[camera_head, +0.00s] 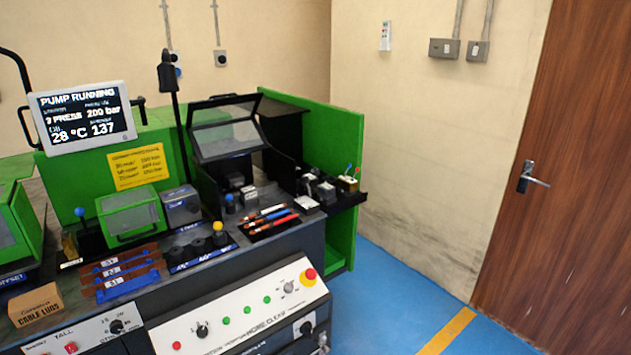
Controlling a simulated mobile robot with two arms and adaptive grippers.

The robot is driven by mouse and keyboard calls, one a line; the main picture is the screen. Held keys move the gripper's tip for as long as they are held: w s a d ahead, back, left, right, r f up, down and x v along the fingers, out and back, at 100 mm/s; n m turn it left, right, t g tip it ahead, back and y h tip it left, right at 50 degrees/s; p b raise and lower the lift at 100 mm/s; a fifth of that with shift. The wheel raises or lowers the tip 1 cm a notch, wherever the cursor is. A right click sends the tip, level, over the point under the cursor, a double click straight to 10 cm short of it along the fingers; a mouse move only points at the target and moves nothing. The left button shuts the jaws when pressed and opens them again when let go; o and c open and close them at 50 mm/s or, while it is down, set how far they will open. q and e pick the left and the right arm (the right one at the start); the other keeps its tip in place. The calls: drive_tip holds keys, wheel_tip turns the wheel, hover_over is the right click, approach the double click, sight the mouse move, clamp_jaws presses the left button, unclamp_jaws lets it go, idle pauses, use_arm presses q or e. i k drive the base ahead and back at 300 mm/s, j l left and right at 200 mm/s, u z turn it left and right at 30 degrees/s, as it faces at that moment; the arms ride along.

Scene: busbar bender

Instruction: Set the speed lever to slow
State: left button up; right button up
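Several levers stand on the busbar bender, and I cannot tell from the labels which is the speed lever. A blue-knobbed lever (80,213) rises at the left beside the green guard box. A yellow-knobbed part (218,227) stands on the black strip at the centre, and another blue-knobbed one (229,199) is behind it. Neither of my grippers is in view.
The display (82,117) reads PUMP RUNNING. A sloped white control panel (240,315) with a red knob (310,274) lies in front. A cable lugs box (36,304) sits at left. Blue floor (385,290) is clear on the right, before a wooden door (560,190).

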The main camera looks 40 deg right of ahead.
sight(306, 179)
drive_tip(key=z, duration=1.1)
drive_tip(key=i+l, duration=0.4)
drive_tip(key=i, duration=0.2)
drive_tip(key=i+l, duration=0.35)
drive_tip(key=i, duration=0.25)
